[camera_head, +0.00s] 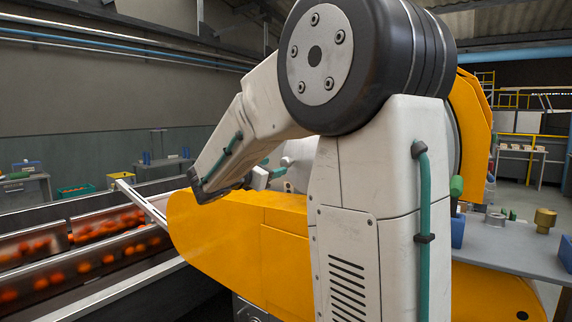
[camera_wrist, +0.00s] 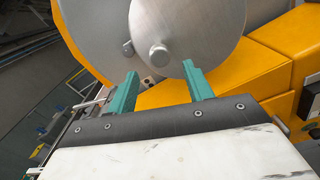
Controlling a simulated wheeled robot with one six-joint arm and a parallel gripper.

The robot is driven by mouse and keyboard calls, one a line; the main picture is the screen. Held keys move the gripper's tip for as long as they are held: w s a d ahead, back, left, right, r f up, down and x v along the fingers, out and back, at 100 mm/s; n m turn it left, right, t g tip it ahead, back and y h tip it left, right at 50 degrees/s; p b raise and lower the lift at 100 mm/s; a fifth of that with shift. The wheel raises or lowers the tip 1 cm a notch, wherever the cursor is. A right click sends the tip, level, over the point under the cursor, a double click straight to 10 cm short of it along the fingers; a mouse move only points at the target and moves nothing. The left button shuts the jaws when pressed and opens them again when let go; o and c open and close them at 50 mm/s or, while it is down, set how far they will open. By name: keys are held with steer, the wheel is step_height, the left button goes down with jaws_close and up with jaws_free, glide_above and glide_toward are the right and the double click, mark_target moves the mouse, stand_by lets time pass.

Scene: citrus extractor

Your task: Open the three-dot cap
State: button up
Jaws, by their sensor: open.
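In the wrist view a round brushed-metal cap (camera_wrist: 185,28) with a short round knob (camera_wrist: 158,54) at its lower left stands just beyond my gripper (camera_wrist: 160,70). A second metal disc (camera_wrist: 98,22) with a small knob lies behind it on the left. I make out no dot marks on the visible part of either disc, so I cannot tell which is the three-dot cap. My gripper's two teal fingers are open and apart, with nothing between them. The knob shows between and slightly above the fingertips.
The extractor's yellow housing (camera_head: 235,232) lies behind my arm. Roller channels with oranges (camera_head: 105,228) run at the left. A grey table (camera_head: 507,242) at the right holds a brass-coloured part (camera_head: 545,220) and a blue block (camera_head: 457,231). Yellow panels (camera_wrist: 245,72) are close on the wrist view's right.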

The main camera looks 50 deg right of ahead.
mark_target(284, 163)
steer(key=d, duration=0.7)
steer(key=shift+w+d, duration=0.25)
steer(key=shift+w, duration=0.05)
jaws_close()
steer(key=shift+a, duration=0.1)
